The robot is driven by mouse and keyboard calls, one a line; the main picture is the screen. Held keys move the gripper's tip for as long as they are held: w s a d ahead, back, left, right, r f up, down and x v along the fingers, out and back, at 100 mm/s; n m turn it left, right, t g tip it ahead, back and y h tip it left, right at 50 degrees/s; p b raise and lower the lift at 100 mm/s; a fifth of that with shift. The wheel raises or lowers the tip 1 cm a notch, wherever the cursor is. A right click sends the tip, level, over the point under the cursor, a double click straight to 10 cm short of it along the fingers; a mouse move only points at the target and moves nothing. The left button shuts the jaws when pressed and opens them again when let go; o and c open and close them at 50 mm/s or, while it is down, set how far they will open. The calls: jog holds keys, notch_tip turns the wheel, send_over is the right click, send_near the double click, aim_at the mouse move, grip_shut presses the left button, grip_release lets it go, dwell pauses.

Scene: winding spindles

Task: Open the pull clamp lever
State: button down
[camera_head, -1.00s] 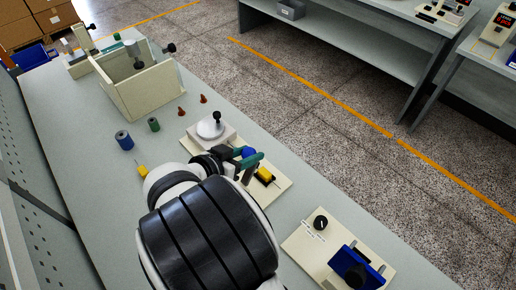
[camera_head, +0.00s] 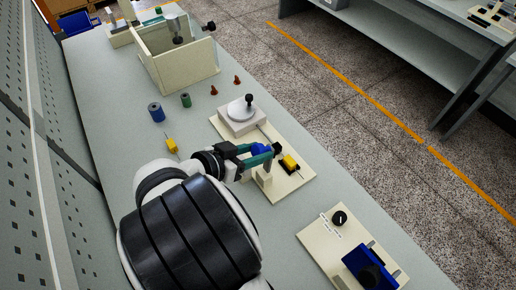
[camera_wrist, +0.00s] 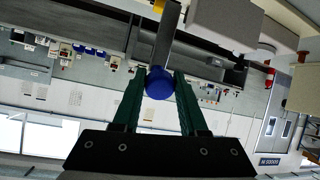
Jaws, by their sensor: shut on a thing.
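The pull clamp sits on a cream base plate (camera_head: 296,188) in the head view, with a yellow block (camera_head: 289,161) at its right part. My gripper (camera_head: 268,155), with teal fingers, is over the left part of the plate. It is shut on the clamp lever's blue knob (camera_head: 261,149). In the wrist view the blue knob (camera_wrist: 160,83) sits between the tips of my gripper (camera_wrist: 160,85). The grey lever bar (camera_wrist: 163,42) runs from the knob to the top edge. The lever's pivot is hidden in the head view.
A white round dish on a block (camera_head: 242,112) stands just behind the plate. A second plate with a blue fixture (camera_head: 370,266) is at the front right. A cream box (camera_head: 178,68), spools (camera_head: 156,112) and red cones (camera_head: 214,90) stand farther back. The table's right edge is near.

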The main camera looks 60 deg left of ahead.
jog(key=shift+s+a, duration=0.1)
jog(key=shift+c, duration=2.3)
grip_release()
jog(key=v, duration=1.5)
jog(key=shift+s+r, duration=0.2)
jog(key=shift+s, duration=0.05)
